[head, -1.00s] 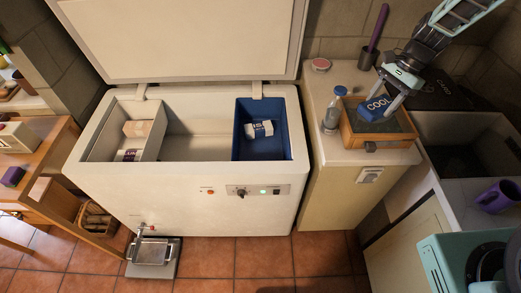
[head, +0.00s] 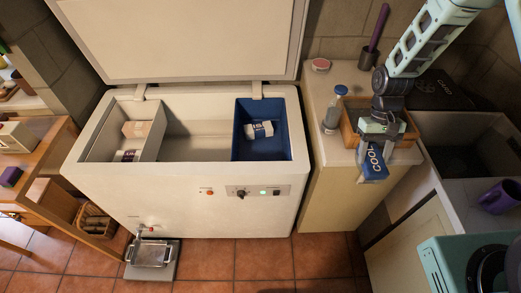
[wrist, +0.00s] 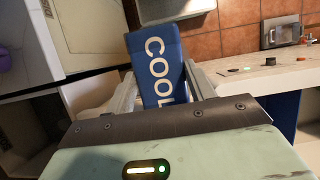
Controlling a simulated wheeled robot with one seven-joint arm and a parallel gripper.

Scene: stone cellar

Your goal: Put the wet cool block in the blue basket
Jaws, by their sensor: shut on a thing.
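The cool block (head: 374,162) is blue with white "COOL" lettering. My gripper (head: 371,150) is shut on it and holds it in the air in front of the wooden tray on the cabinet. In the wrist view the block (wrist: 157,68) stands between my two fingers. I cannot tell from these frames whether it is wet. The blue basket (head: 293,128) hangs inside the open chest freezer at its right end. A white and blue carton (head: 258,131) lies in the basket.
The wooden tray (head: 348,125) is partly hidden behind my gripper. A bottle (head: 332,116) stands left of it on the cabinet (head: 329,165). The freezer (head: 180,200) has its lid (head: 180,40) raised. A sink (head: 465,150) and purple mug (head: 500,197) are at right.

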